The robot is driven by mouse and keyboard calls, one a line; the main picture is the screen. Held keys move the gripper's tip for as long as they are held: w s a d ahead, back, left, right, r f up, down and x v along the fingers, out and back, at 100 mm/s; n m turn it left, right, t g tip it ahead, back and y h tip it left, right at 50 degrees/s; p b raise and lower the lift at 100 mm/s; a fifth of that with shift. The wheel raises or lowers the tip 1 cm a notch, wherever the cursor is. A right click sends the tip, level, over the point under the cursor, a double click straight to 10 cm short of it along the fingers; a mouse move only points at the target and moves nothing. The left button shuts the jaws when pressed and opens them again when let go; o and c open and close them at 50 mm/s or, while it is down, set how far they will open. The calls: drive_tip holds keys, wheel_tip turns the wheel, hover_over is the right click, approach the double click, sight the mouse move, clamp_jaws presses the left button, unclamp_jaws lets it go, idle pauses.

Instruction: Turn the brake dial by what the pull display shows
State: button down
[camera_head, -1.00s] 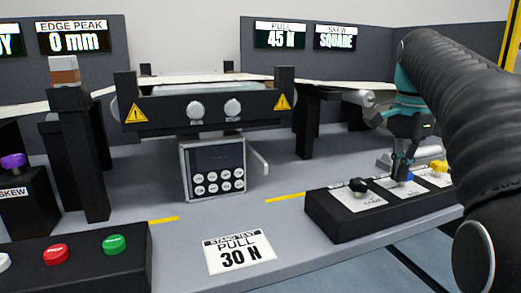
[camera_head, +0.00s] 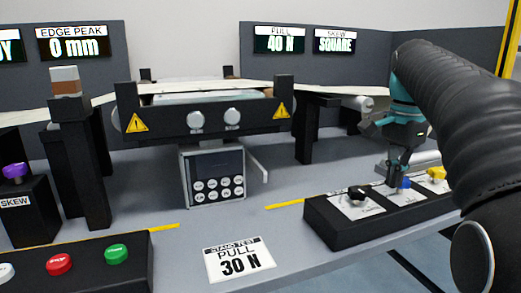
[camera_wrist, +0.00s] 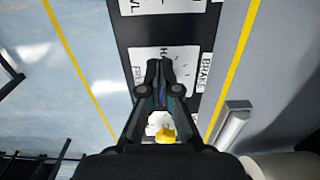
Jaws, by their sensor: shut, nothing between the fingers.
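The pull display (camera_head: 279,40) at the back reads 40 N. A blue dial (camera_head: 404,183) sits on the middle plate of the black control box (camera_head: 330,228). In the wrist view, the plate under my fingertips carries the label BRAKE (camera_wrist: 205,72); the dial itself is mostly hidden there by my fingers. My gripper (camera_head: 396,178) is shut, pointing down at the blue dial's left side, with no gap clearly visible between them. In the wrist view, its fingertips (camera_wrist: 162,66) are together over the plate. A card (camera_head: 240,260) on the table reads "stand test pull 30 N".
A black dial (camera_head: 357,192) and a yellow dial (camera_head: 437,173) flank the blue one. The conveyor (camera_head: 205,115) stands mid-table with a keypad (camera_head: 213,180) below. Red (camera_head: 59,264) and green (camera_head: 116,254) buttons are front left. The skew display (camera_head: 334,40) reads SQUARE.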

drive_tip(key=shift+w+a+p, duration=0.15)
drive_tip(key=shift+w+p, duration=0.1)
drive_tip(key=shift+p, duration=0.25)
drive_tip(key=shift+w+a, duration=0.1)
drive_tip(key=shift+w, duration=0.2)
drive_tip(key=shift+w, duration=0.35)
drive_tip(key=shift+a, duration=0.2)
drive_tip(key=shift+a, duration=0.2)
drive_tip(key=shift+r, duration=3)
